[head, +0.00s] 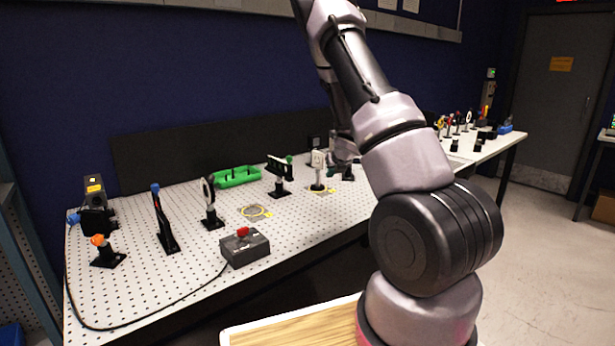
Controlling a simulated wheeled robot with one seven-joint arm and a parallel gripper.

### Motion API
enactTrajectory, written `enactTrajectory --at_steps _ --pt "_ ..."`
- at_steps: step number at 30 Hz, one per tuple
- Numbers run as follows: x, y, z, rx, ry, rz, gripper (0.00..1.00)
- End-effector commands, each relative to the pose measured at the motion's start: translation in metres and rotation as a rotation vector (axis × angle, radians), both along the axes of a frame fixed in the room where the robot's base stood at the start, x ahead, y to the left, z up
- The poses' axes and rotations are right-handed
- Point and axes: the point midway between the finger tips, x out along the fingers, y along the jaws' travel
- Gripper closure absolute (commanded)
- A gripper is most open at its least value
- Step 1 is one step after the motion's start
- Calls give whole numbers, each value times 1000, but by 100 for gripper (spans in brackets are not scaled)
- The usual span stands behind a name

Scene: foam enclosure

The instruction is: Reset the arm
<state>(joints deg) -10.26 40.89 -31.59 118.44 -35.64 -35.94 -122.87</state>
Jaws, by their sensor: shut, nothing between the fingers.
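My arm (408,160) rises from the lower right, bends at the top of the head view and comes down behind itself over the far part of the table. My gripper (347,172) shows small and dark at its end, partly hidden by my own forearm. It is shut, with nothing seen in it. It is close to a white upright mount (318,170) standing to its left; whether they touch cannot be told.
A second table (490,148) stands at the right. Open floor (540,250) lies right.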

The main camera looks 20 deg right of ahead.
Motion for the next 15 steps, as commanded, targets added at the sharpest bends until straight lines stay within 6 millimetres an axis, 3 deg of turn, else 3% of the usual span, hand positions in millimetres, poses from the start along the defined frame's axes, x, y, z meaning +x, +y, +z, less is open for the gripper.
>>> enactTrajectory --at_steps 5,8,11,15 --pt "-1 0 7 19 -7 -27 100" --pt "-3 -1 29 100 -32 -138 100" --pt "-12 -2 67 260 -74 -343 100" --pt "-39 1 125 565 -134 -698 100"
